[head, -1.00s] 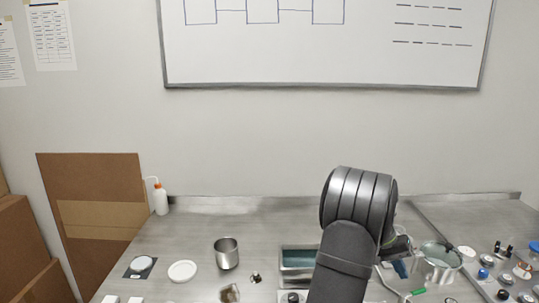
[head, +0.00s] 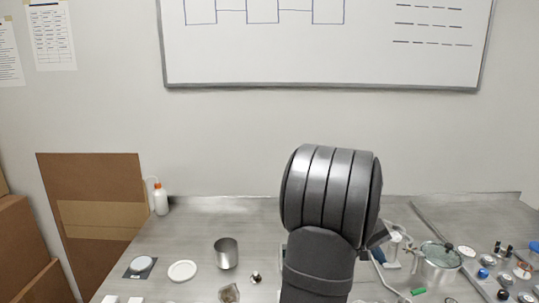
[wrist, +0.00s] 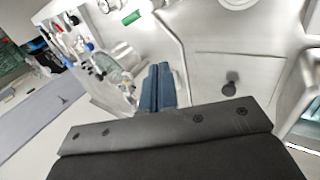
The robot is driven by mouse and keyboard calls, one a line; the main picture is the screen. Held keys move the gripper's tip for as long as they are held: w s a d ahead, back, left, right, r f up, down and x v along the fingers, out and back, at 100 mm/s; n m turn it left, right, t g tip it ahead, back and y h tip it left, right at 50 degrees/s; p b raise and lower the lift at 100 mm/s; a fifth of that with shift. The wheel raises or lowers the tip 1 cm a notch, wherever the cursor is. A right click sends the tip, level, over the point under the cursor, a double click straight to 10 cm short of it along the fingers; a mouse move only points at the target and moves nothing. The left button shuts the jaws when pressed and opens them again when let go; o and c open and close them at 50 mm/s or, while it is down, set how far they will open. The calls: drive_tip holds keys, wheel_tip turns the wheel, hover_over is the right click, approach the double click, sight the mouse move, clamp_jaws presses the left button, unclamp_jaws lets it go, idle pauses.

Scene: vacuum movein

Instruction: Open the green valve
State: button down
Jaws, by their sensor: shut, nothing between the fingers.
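My gripper (wrist: 158,88) shows in the wrist view as two blue fingers pressed together, shut and empty. A green valve handle (wrist: 131,17) lies beyond the fingertips near the top of that view, beside a thin pale tube. It is apart from the fingers. In the head view a green handle (head: 419,291) shows at the lower right, by the metal pot. My arm hides the gripper's fingers in the head view.
A lidded metal pot (head: 437,262) stands right of my arm. Several small jars and fittings crowd the far right. A steel cup (head: 226,253), a white dish (head: 183,271) and a wash bottle (head: 160,199) stand left. Bare bench lies between cup and back wall.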

drive_tip(key=shift+a+r, duration=0.35)
drive_tip(key=shift+r, duration=0.15)
idle(0.3)
drive_tip(key=m+g+h, duration=0.3)
drive_tip(key=m+h, duration=0.1)
drive_tip(key=m, duration=0.8)
hover_over(413, 294)
drive_tip(key=w, duration=0.5)
wheel_tip(413, 294, down, 6)
drive_tip(key=shift+s+f, duration=0.8)
drive_tip(key=shift+s, duration=0.05)
drive_tip(key=shift+s+f, duration=0.35)
drive_tip(key=shift+f, duration=0.15)
